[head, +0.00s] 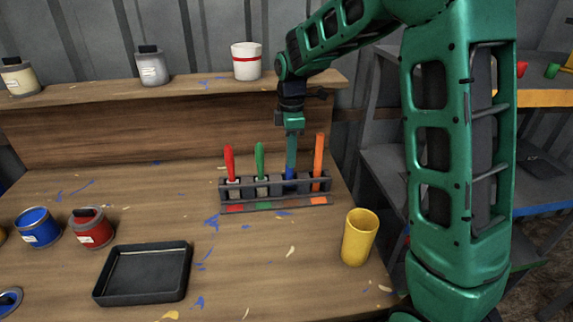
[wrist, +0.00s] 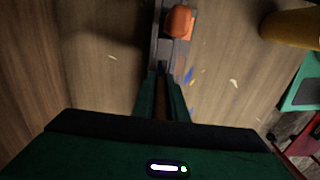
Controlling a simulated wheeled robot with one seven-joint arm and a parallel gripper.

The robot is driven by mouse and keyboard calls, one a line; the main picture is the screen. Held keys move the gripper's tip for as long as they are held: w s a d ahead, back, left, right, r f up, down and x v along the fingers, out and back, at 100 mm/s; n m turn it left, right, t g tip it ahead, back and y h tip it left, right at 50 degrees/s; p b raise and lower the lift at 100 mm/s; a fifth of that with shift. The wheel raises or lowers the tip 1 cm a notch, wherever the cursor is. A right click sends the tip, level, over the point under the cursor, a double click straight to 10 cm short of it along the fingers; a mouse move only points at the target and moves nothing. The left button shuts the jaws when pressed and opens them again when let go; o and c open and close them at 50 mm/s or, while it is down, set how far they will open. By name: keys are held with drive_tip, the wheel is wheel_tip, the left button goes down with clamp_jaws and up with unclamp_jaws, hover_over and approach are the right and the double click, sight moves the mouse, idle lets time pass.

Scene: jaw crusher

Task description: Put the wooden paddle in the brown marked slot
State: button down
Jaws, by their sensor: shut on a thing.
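A dark rack (head: 240,204) stands on the workbench with red, green and orange handles upright in it. My gripper (head: 291,162) points straight down over the rack, between the green handle (head: 260,158) and the orange handle (head: 318,158). In the wrist view the fingers are close together around a narrow brown piece (wrist: 161,104), which looks like the wooden paddle; its lower end is hidden. Something blue (head: 289,176) shows just below the fingers at the rack; I cannot tell what it is.
A red handle (head: 229,162) stands at the rack's left end. A yellow cup (head: 359,237) is right of the rack. A black tray (head: 143,273), a blue can (head: 38,228) and a red can (head: 92,229) are at left. The bench left of the rack is mostly clear.

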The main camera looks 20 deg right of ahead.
drive_tip(key=shift+f, duration=1.35)
drive_tip(key=c, duration=1.8)
unclamp_jaws()
drive_tip(key=shift+f, duration=0.1)
drive_tip(key=shift+o, duration=0.2)
wheel_tip(320, 180, up, 12)
drive_tip(key=shift+r, duration=0.1)
drive_tip(key=shift+r, duration=0.1)
